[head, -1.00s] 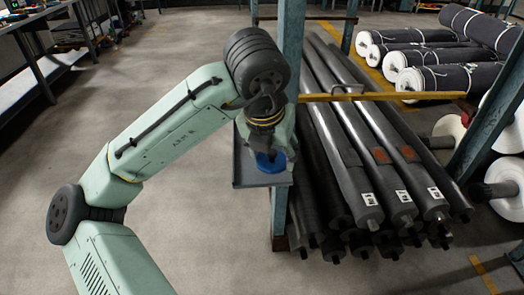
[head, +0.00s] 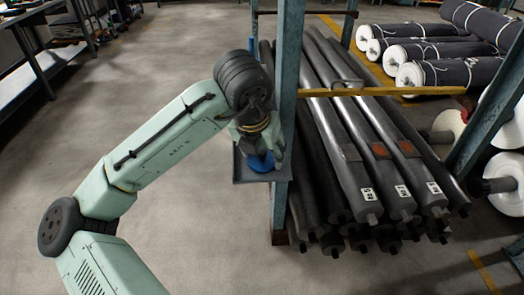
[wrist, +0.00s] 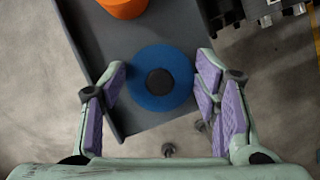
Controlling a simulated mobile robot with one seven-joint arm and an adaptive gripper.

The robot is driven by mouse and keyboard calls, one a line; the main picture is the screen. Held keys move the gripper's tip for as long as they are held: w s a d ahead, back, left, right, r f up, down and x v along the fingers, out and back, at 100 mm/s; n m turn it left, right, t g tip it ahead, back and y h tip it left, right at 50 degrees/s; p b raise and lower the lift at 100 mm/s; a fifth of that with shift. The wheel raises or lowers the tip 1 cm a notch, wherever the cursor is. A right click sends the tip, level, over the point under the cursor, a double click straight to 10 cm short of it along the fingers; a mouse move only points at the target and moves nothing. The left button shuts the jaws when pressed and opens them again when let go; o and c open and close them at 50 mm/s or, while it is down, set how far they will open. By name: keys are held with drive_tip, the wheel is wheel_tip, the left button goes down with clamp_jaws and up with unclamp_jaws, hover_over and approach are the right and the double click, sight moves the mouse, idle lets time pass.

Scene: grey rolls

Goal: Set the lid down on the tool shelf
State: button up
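The lid (wrist: 181,96) is a round blue disc with a dark centre knob. In the wrist view it appears to lie flat on the grey tool shelf (wrist: 90,30), near the shelf's front end. My gripper (wrist: 161,75) is open above it. In the head view the blue lid (head: 261,163) shows just below my gripper (head: 258,146), over the small shelf (head: 241,174) fixed beside the blue-green post. My wrist hides part of the lid and shelf there.
An orange cylindrical object (wrist: 123,5) stands farther back on the shelf. The post (head: 289,80) and a yellow bar (head: 390,91) lie right of my arm. Dark grey rolls (head: 350,150) are stacked behind them. The floor (head: 190,240) left of the shelf is clear.

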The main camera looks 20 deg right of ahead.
drive_tip(key=o, duration=0.5)
drive_tip(key=shift+c, duration=0.2)
drive_tip(key=shift+r, duration=0.1)
drive_tip(key=shift+r, duration=0.25)
drive_tip(key=v, duration=1.1)
drive_tip(key=shift+r, duration=0.35)
drive_tip(key=shift+s+a, duration=0.1)
